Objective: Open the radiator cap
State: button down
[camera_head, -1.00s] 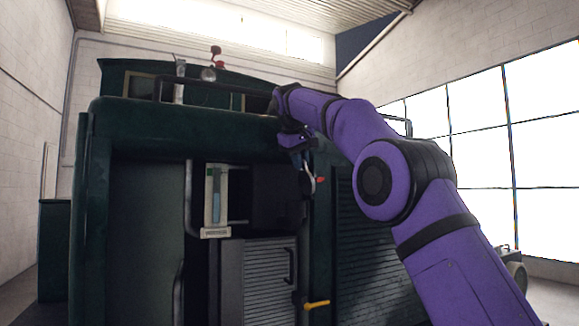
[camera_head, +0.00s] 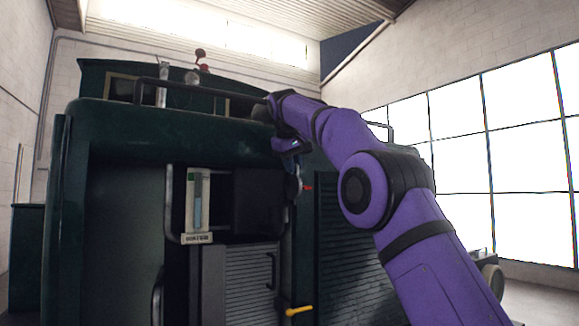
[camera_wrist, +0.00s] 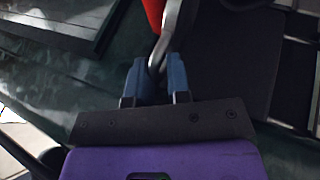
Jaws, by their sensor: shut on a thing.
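The front of a dark green tram engine (camera_head: 150,132) fills the left and middle of the head view. My gripper (camera_head: 292,162) is at its upper right front. The wrist view shows my gripper's (camera_wrist: 155,78) blue fingers closed on a curved grey metal piece (camera_wrist: 174,35). A red part (camera_wrist: 153,14) shows beside that piece at the top of the view. In the head view a small dark piece (camera_head: 293,188) with a red tip (camera_head: 308,187) shows just below the fingers. I cannot tell whether the held piece is the radiator cap or its handle.
A gauge (camera_head: 197,205) with a pale plate and a slatted grey panel (camera_head: 248,285) sit left of the gripper. A yellow lever (camera_head: 299,311) juts out below. A black rail (camera_head: 205,88) runs along the top. Large windows (camera_head: 460,130) stand at right.

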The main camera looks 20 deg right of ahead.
jog(key=c, duration=1.3)
grip_release()
jog(key=shift+w+d+f, duration=0.15)
jog(key=shift+f, duration=0.3)
jog(key=shift+o, duration=0.2)
jog(key=shift+a+r, duration=0.25)
jog(key=s+a+r, duration=0.2)
jog(key=s+a, duration=0.5)
jog(key=s, duration=0.4)
jog(key=shift+s+a+r, duration=0.2)
jog(key=shift+a+r, duration=0.05)
jog(key=shift+r, duration=0.15)
